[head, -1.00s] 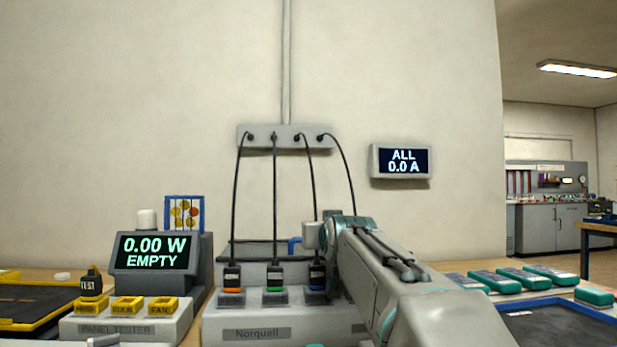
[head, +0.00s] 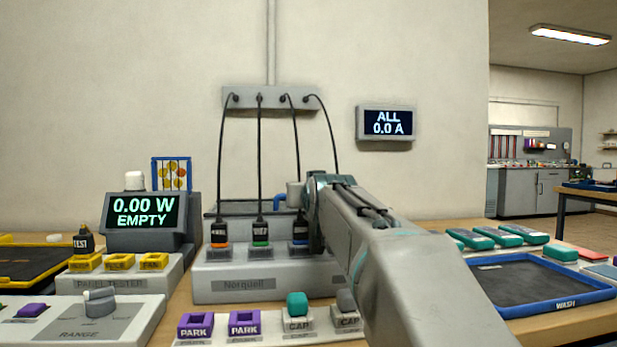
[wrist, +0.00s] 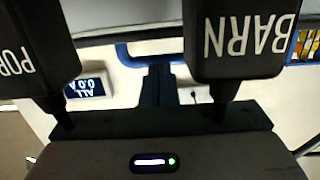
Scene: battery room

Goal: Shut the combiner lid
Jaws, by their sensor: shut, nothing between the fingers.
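The combiner is the grey box (head: 225,283) labelled Norquell, with black plugs standing in its front sockets. Its lid (head: 228,209) appears raised behind the plugs, seen as a grey panel with a dark edge. A blue handle (head: 279,203) shows at the lid's right part, and also in the wrist view (wrist: 127,54). My gripper (wrist: 158,70) is shut and empty, its dark fingers close to the handle; I cannot tell whether they touch. In the head view my arm hides the fingers and the combiner's right end.
Plugs marked BARN (wrist: 240,45) and POR (wrist: 30,50) flank my fingers closely. Black cables rise to a wall strip (head: 270,99). A panel tester (head: 115,282) stands left, a blue-rimmed tray (head: 560,304) right. Purple PARK sockets (head: 196,325) and caps stand in front.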

